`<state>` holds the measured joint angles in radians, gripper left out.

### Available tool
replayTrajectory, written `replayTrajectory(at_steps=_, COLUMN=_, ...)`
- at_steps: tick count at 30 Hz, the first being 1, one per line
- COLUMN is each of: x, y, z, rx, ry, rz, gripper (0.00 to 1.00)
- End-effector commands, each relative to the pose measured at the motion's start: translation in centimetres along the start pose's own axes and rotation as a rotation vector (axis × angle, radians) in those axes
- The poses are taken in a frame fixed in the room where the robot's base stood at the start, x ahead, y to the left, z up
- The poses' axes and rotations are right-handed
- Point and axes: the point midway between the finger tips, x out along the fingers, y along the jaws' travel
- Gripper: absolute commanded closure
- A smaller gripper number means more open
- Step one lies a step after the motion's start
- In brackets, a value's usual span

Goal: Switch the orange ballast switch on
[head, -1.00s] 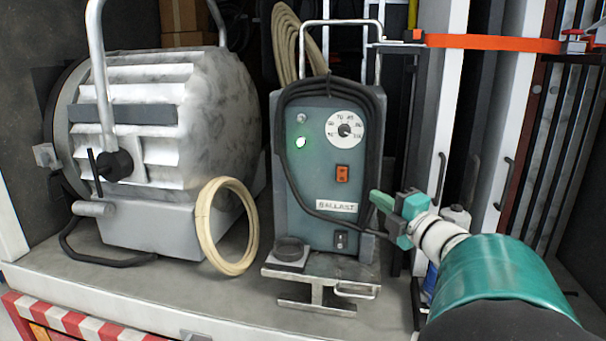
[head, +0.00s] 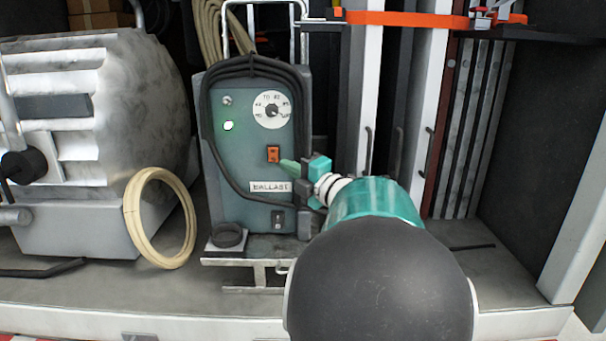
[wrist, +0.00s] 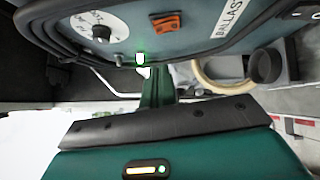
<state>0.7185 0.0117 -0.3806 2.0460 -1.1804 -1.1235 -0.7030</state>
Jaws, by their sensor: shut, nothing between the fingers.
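The orange ballast switch (head: 273,154) is on the front panel of the grey-green ballast box (head: 240,165), above the "BALLAST" label. It also shows in the wrist view (wrist: 166,25), near the top middle. My gripper (head: 288,167) is shut and empty, its green fingertips just right of and slightly below the switch in the head view. In the wrist view the fingers (wrist: 157,88) point up toward the panel, below the switch. I cannot tell whether the tips touch the switch. A green light (head: 228,126) glows at the panel's upper left.
A white dial (head: 272,110) is above the switch, and a black cable loops around the box. A large lamp (head: 80,130) and a cream coil (head: 133,218) stand left. Upright panels and an orange strap (head: 410,19) are right.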

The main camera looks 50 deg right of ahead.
Motion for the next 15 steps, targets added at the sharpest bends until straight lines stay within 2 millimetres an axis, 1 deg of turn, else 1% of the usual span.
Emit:
replayTrajectory(at_steps=1, x=1.1, y=0.0, z=-0.1, rx=0.000, ry=0.002, rz=0.000, gripper=1.00)
replayTrajectory(at_steps=3, x=2.5, y=0.0, z=0.0, rx=0.000, ry=0.002, rz=0.000, gripper=1.00)
replayTrajectory(at_steps=5, x=3.7, y=0.0, z=0.0, rx=0.000, ry=0.002, rz=0.000, gripper=1.00)
replayTrajectory(at_steps=6, x=4.2, y=-0.1, z=0.4, rx=0.000, ry=-0.001, rz=-0.001, gripper=1.00)
replayTrajectory(at_steps=10, x=5.5, y=-0.1, z=1.9, rx=0.000, ry=-0.001, rz=0.000, gripper=1.00)
replayTrajectory(at_steps=15, x=6.3, y=0.0, z=2.8, rx=0.000, ry=-0.001, rz=0.001, gripper=1.00)
